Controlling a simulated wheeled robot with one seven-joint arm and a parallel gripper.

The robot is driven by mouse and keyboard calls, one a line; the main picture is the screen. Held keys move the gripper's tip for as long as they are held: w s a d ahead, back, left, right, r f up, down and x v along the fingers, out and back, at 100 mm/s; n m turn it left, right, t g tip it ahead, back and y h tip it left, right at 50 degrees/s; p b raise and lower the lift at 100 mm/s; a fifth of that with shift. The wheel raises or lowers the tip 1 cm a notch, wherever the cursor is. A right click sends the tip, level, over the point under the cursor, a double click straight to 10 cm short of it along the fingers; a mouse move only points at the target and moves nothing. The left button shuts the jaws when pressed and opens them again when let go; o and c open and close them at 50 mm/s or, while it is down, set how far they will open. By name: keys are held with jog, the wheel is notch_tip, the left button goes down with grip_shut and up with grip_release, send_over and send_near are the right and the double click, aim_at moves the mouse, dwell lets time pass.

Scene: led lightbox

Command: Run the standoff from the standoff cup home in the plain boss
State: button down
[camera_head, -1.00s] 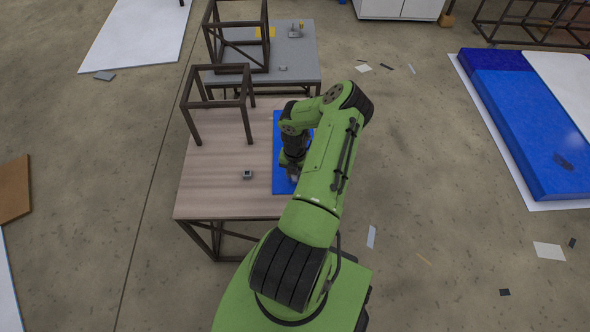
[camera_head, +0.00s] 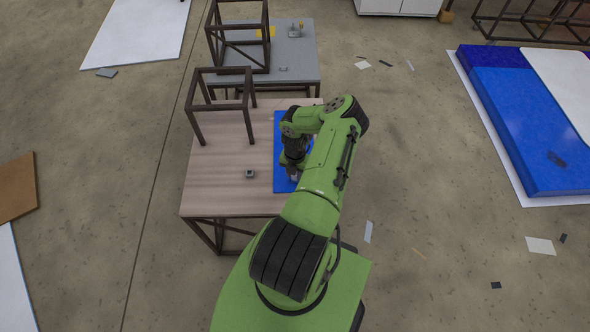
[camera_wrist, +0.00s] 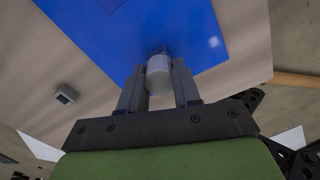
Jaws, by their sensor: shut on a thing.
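My gripper (camera_wrist: 159,88) is shut on a pale, whitish cylindrical piece, the standoff (camera_wrist: 158,72), in the wrist view. The standoff's far end is by a small dark shape on the blue panel (camera_wrist: 110,30); whether it touches or is seated there I cannot tell. In the head view the blue panel (camera_head: 280,150) lies on the wooden table, and my arm hides much of it and the gripper's tips. A small grey block with a dark opening (camera_head: 250,174), perhaps the standoff cup, stands left of the panel; it also shows in the wrist view (camera_wrist: 65,94).
A dark open frame (camera_head: 222,108) stands on the wooden table (camera_head: 215,190) at the back left. A grey table (camera_head: 300,65) with another frame and small parts stands behind. The wooden top around the small grey block is clear.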

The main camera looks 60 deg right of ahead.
jog(key=shift+w+d+r+m+p, duration=0.2)
jog(key=shift+m+p, duration=0.5)
jog(key=shift+p, duration=1)
jog(key=c, duration=1.1)
grip_release()
jog(key=shift+s, duration=0.1)
jog(key=o, duration=0.4)
jog(key=shift+a+f, duration=0.1)
jog(key=shift+f, duration=0.05)
notch_tip(320, 180, up, 16)
jog(key=p, duration=0.8)
jog(key=shift+s+f, duration=0.1)
